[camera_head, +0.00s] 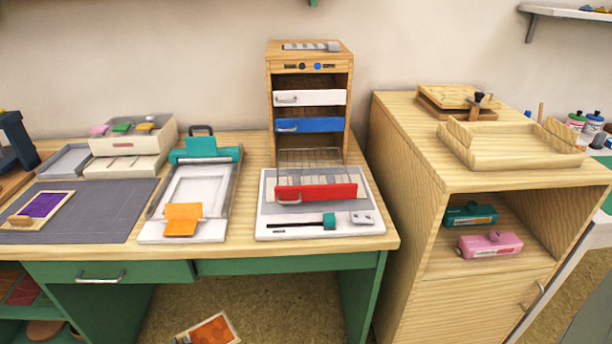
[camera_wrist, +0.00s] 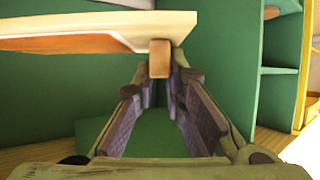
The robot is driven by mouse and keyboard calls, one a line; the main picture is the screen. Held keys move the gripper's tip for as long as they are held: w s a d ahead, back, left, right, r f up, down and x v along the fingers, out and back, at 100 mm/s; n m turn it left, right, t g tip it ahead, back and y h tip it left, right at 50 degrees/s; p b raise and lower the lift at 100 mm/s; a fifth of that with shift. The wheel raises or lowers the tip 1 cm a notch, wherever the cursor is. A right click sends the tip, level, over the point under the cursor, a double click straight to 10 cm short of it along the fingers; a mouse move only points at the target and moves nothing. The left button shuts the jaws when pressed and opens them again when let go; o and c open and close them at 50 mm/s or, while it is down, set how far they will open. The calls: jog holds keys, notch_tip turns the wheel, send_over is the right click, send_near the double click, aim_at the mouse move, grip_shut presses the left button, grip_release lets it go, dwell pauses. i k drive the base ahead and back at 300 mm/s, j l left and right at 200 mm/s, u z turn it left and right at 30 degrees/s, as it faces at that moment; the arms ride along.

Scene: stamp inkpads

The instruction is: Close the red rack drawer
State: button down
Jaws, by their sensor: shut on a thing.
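The red rack drawer (camera_head: 325,191) stands pulled out from the wooden cabinet (camera_head: 310,52), with its wire rack showing behind the red front and a small handle at the left. The white drawer (camera_head: 322,97) and blue drawer (camera_head: 320,124) above it sit in the cabinet. My gripper (camera_wrist: 160,75) shows in the wrist view, shut on the wooden knob (camera_wrist: 159,58) of a light board with an orange face (camera_wrist: 70,42). A board with an orange face (camera_head: 212,331) also shows at the bottom of the head view. My gripper does not show there.
A press with a teal bar (camera_head: 206,154) and orange tab stands left of the cabinet. A white device (camera_head: 268,229) lies under the pulled-out drawer. A purple-faced board (camera_head: 45,205) lies on the grey mat. A wooden side cabinet (camera_head: 410,140) stands close at the right.

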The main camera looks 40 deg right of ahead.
aim_at(309, 171)
jog(key=j+z, duration=0.2)
jog(key=z, duration=0.15)
jog(key=i+j+z, duration=0.1)
jog(key=z, duration=0.3)
jog(key=j+z, duration=0.6)
jog(key=j, duration=0.2)
jog(key=k+j+z, duration=0.15)
jog(key=j+z, duration=0.15)
jog(key=j, duration=0.1)
